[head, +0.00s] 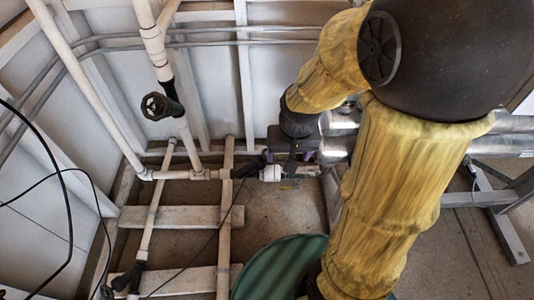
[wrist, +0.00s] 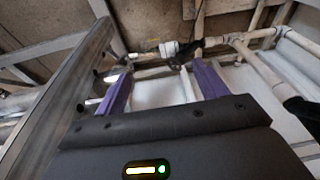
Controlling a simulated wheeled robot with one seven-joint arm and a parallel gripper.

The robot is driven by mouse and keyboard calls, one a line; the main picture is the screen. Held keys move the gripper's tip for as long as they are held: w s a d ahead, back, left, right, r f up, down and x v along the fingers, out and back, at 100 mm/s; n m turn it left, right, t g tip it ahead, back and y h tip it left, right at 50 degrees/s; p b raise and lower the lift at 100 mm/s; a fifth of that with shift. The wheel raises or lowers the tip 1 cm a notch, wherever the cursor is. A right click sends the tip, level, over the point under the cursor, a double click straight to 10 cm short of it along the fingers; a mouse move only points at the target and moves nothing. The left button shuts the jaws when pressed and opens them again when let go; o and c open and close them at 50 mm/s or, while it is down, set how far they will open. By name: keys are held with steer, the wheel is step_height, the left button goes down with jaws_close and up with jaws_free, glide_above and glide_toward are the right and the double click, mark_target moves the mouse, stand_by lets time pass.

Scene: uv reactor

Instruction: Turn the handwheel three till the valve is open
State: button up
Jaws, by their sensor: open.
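A black handwheel (head: 160,106) with spokes sits on a black valve body on the white upright pipe, at the left of the head view. No number shows on it, and I cannot tell from its look whether the valve is open. My gripper (head: 294,157) is in the middle of the head view, to the right of and below the handwheel and well apart from it. In the wrist view my gripper (wrist: 160,80) has its two purple fingers spread, with nothing between them. A dark part at the right edge of the wrist view is too cut off to name.
A white pipe fitting (head: 270,173) with a black handle beside it lies just below my gripper; it also shows beyond the fingers in the wrist view (wrist: 169,48). Shiny metal tubes (head: 510,135) are at right. A green drum (head: 280,268) stands below. Thin cables hang at left.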

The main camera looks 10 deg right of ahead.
steer(key=w+f+m+g+p, duration=0.3)
steer(key=w+m, duration=0.8)
steer(key=w, duration=0.6)
steer(key=w+d+f+m+g+y+p, duration=0.1)
steer(key=w+f+m+p, duration=0.1)
steer(key=w+f+m, duration=0.6)
steer(key=m, duration=0.2)
steer(key=shift+w+d+f+m+g+p, duration=0.25)
steer(key=shift+w+m+g+p, duration=0.05)
steer(key=shift+w+g, duration=0.1)
steer(key=shift+f, duration=0.1)
steer(key=b+x, duration=0.1)
steer(key=x, duration=0.4)
steer(key=b+x, duration=0.2)
steer(key=x, duration=0.4)
steer(key=b+x, duration=0.1)
steer(key=x, duration=0.5)
steer(key=shift+s+a, duration=0.15)
steer(key=shift+a, duration=0.15)
